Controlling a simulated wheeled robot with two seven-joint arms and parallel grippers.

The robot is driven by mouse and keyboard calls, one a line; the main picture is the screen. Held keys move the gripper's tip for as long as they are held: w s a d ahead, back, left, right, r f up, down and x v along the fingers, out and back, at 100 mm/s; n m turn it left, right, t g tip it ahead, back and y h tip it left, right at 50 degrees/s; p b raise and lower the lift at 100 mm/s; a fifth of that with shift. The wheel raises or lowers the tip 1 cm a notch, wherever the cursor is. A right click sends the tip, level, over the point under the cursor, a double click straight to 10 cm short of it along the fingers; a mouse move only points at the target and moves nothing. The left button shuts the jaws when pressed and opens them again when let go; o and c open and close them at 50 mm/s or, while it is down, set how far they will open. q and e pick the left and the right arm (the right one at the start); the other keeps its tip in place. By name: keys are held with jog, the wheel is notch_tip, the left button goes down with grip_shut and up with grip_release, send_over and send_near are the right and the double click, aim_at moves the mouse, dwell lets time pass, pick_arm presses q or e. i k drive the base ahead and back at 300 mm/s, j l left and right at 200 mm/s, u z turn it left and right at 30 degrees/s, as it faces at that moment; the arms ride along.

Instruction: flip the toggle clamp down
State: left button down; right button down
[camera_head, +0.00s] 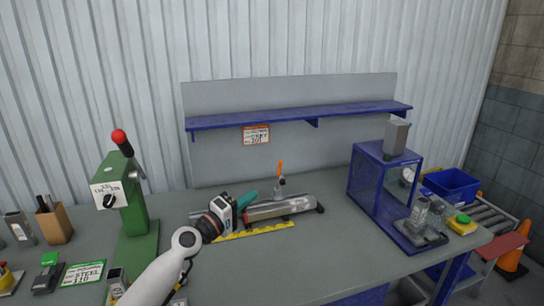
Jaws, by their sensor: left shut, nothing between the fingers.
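The toggle clamp (280,184) stands at the back of a metal fixture on the table, with its orange handle (280,167) pointing up, nearly upright. A grey metal bar (280,208) lies along the fixture in front of the clamp. My left arm comes in from the bottom left. My left gripper (250,197) is shut and empty, to the left of the clamp and apart from its handle. Its fingertips are small and partly hidden by my wrist. My right gripper is out of view.
A green press (136,215) with a red-knobbed lever stands left of my arm. A yellow scale (255,231) runs along the fixture's front. A blue-framed box (376,185) stands at right, and a blue shelf (290,118) hangs behind. The table's front middle is clear.

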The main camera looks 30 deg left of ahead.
aim_at(281, 181)
jog(key=i+j, duration=0.95)
